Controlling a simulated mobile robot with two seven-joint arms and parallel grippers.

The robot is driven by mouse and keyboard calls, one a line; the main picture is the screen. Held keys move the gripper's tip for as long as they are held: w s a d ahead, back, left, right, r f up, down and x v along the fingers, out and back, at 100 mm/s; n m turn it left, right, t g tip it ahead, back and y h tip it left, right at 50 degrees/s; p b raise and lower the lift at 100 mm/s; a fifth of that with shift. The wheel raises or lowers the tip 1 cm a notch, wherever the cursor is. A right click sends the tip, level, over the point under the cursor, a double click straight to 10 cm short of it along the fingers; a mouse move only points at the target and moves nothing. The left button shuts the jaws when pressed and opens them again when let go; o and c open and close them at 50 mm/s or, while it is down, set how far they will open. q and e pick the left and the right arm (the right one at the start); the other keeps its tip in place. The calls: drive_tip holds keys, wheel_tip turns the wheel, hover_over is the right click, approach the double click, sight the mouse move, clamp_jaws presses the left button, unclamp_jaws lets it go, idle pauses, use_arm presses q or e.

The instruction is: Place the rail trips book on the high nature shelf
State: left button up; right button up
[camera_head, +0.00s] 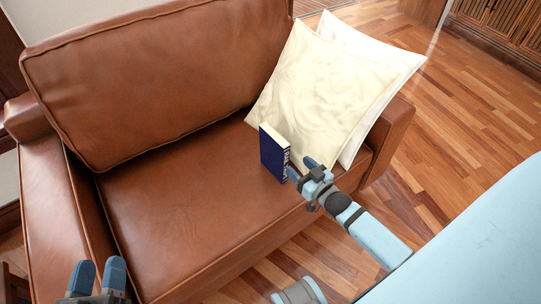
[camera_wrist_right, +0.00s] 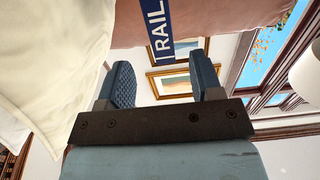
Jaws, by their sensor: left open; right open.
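The dark blue rail trips book (camera_head: 272,155) stands upright on the brown leather armchair seat, beside the cream cushion. Its blue spine with the word "RAIL" (camera_wrist_right: 156,25) shows in the right wrist view, ahead of the gap between the fingers. My right gripper (camera_head: 302,168) is open, close to the book's right edge; it also shows in the right wrist view (camera_wrist_right: 162,78). I cannot tell whether a finger touches the book. My left gripper (camera_head: 98,272) is open and empty at the bottom left, in front of the chair. The high nature shelf is not in view.
The cream cushion (camera_head: 318,88) and a white cushion (camera_head: 382,48) lean at the right of the armchair (camera_head: 170,200), close behind the book. The seat left of the book is clear. Wooden floor (camera_head: 450,110) lies to the right, with slatted cabinets (camera_head: 505,22) beyond.

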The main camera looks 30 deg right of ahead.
sight(287, 156)
drive_tip(key=w, duration=0.2)
drive_tip(key=w+b, duration=0.1)
drive_tip(key=w, duration=0.2)
drive_tip(key=shift+a, duration=0.2)
drive_tip(key=shift+w+a+r+b, duration=0.15)
drive_tip(key=shift+w+b, duration=0.4)
drive_tip(key=shift+w, duration=0.75)
drive_tip(key=shift+w+a+r+b, duration=0.15)
drive_tip(key=shift+w+b, duration=0.35)
drive_tip(key=shift+w, duration=0.8)
use_arm(q)
drive_tip(key=shift+d+f+h, duration=0.15)
drive_tip(key=shift+d+h, duration=0.35)
drive_tip(key=shift+h, duration=0.1)
use_arm(e)
clamp_jaws()
